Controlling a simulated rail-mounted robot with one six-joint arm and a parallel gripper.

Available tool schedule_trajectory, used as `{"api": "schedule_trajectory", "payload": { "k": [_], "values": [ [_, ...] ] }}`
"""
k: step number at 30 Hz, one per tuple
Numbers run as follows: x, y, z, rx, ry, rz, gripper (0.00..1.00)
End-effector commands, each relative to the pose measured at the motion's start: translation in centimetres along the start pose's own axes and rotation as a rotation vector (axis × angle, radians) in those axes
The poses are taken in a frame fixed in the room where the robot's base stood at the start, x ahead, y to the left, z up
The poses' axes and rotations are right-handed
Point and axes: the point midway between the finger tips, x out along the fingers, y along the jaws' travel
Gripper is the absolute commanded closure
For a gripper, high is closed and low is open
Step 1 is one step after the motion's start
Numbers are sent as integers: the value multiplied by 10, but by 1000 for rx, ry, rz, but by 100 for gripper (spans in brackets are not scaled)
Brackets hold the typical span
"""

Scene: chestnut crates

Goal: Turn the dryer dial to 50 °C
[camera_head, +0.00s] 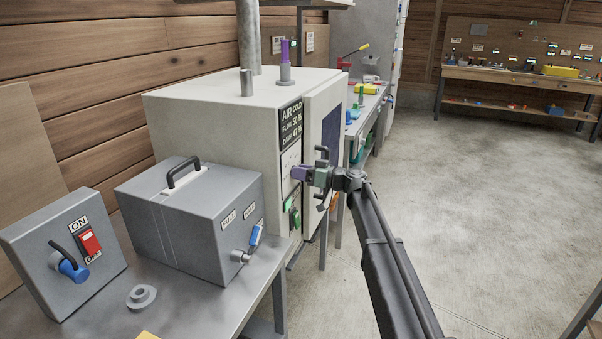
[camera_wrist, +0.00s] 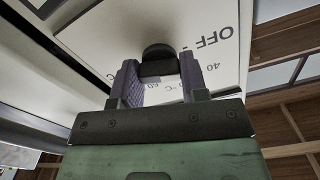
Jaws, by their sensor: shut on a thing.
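The dryer (camera_head: 215,115) is a cream cabinet in the middle of the head view, with a dark readout panel (camera_head: 291,124) reading AIR COLD, FLOW 50 % and DAMP 47 %. In the wrist view its dial (camera_wrist: 158,51) is a dark round knob on a pale plate, with OFF, 40 and 60 °C printed near it. My gripper (camera_wrist: 157,72) has its two purple-grey fingers shut on the knob's grip, one on each side. In the head view my gripper (camera_head: 299,173) is at the dryer's front plate and hides the dial. I cannot tell which mark the dial points at.
Below my gripper is a green switch (camera_head: 293,213) on the dryer front. The dryer door (camera_head: 322,115) is beside it on the right. A grey box (camera_head: 190,215) with a blue-handled valve (camera_head: 254,239) stands nearer, by an ON/OFF switch box (camera_head: 63,255). The floor at right is clear.

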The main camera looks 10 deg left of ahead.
Motion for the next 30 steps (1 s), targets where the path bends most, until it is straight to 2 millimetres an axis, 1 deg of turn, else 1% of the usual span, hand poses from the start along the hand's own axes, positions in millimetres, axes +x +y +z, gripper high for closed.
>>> {"api": "schedule_trajectory", "payload": {
  "k": [30],
  "values": [
    [-1,1,1,954,-1,0,83]
  ]
}}
